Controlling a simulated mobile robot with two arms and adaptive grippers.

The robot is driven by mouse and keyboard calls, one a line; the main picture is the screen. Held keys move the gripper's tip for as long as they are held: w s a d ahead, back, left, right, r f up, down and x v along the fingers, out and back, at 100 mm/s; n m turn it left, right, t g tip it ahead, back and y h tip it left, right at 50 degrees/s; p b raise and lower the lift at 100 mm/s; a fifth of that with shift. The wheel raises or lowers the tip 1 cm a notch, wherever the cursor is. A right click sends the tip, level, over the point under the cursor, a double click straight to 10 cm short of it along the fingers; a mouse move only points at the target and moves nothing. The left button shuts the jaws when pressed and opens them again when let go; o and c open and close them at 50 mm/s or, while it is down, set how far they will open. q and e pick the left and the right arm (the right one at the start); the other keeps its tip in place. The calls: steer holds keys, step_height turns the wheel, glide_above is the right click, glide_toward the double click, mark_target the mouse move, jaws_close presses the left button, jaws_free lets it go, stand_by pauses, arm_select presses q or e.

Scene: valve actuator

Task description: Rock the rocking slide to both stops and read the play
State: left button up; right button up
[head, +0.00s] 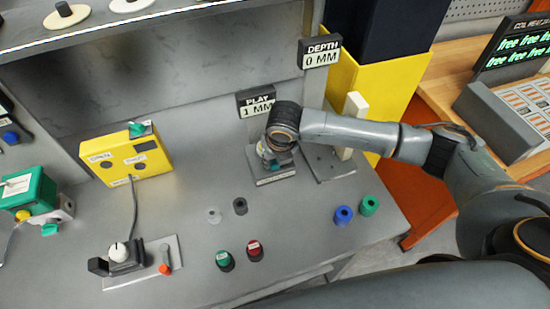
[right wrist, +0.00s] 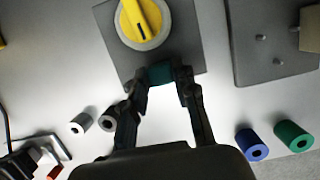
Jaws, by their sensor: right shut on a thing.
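The rocking slide shows as a teal block (right wrist: 160,74) at the front of a grey plate (right wrist: 186,52) in the right wrist view. My right gripper (right wrist: 160,84) is shut on this block, one finger on each side. In the head view my right gripper (head: 274,158) reaches down over the same fixture and hides most of it. The play display (head: 257,105) behind it reads 1 MM. A yellow round knob (right wrist: 141,20) sits on the plate just beyond the block. My left gripper is in neither view.
The depth display (head: 320,55) reads 0 MM. A plate with a pale upright block (head: 353,122) stands right of the fixture. Several coloured cylinders, including a blue one (head: 343,215), stand in front. A yellow box (head: 126,156) is at left. Bare bench lies between.

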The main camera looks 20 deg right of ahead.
steer(key=o, duration=1.1)
steer(key=shift+r, duration=0.1)
steer(key=v, duration=1.1)
steer(key=shift+r, duration=0.4)
steer(key=shift+s, duration=0.15)
